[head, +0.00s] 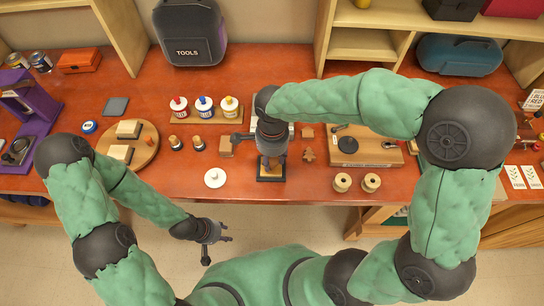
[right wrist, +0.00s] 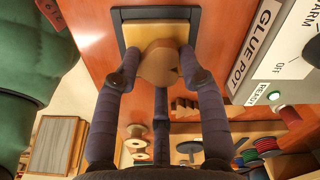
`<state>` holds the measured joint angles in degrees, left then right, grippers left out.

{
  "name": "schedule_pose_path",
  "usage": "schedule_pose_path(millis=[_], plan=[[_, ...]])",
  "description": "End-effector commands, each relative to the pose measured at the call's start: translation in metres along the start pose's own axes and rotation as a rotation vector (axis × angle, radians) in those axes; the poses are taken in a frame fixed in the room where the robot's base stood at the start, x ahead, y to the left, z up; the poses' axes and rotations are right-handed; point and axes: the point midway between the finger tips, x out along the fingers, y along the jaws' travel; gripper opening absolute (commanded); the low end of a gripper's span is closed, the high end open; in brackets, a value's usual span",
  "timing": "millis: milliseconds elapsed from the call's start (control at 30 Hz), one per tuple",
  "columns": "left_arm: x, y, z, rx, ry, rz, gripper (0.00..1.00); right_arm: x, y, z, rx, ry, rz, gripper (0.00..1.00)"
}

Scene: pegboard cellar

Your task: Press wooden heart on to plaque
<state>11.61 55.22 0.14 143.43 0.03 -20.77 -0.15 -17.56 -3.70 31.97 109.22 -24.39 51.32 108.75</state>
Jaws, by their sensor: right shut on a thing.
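The plaque (right wrist: 141,32) is a pale wooden panel in a dark frame, and it lies on the table. In the head view the plaque (head: 270,179) shows below my right gripper (head: 271,163). In the right wrist view my right gripper (right wrist: 160,72) is shut on the wooden heart (right wrist: 159,62), with a finger on each side. The heart overlaps the near part of the plaque; I cannot tell whether they touch. In the head view the heart is hard to make out. My left gripper (head: 226,233) is empty and looks open, in front of the table edge.
The glue pot box (right wrist: 290,60) stands close to the plaque. Brown cut-outs (head: 308,155), two spools (head: 342,182) and a wooden board (head: 365,152) lie to the right.

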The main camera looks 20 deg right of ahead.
Motion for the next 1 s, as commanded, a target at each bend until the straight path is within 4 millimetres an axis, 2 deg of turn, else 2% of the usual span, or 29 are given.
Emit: schedule_pose_path(millis=[1000], plan=[[0.0046,-0.0016,-0.0002,0.000,0.000,0.000,0.40,0.0049,-0.0001,-0.0001,0.000,0.000,-0.001,0.27]])
